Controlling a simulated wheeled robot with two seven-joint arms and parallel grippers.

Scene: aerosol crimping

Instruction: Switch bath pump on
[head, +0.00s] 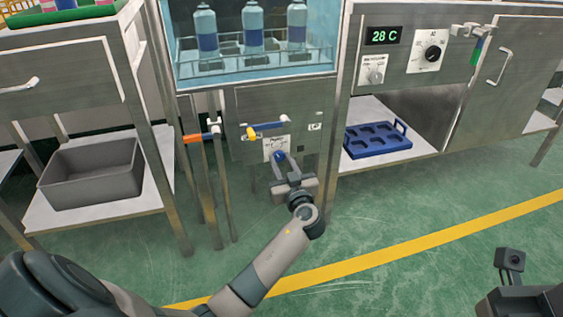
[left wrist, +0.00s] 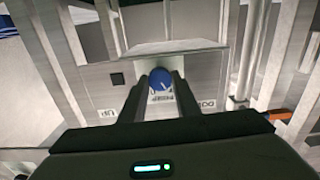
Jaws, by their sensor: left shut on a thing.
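The bath pump control is a round blue knob (head: 279,156) on a white label plate (head: 270,144), set in the grey panel (head: 246,105) under the water bath. My left gripper (head: 281,165) reaches up to it and is shut on the knob. In the left wrist view the blue knob (left wrist: 160,80) sits between the two dark fingertips (left wrist: 160,84), with a light pointer mark on its face. Lettering on the label plate is partly hidden and too small to read fully. My right gripper is not clearly visible; only part of my right arm shows at the lower right.
The water bath (head: 250,55) above holds several blue-banded bottles. Pipes with an orange fitting (head: 193,138) and a yellow-ended valve (head: 251,133) are close by on the left. A blue tray (head: 376,140) lies on the right shelf, a grey bin (head: 92,172) on the left shelf.

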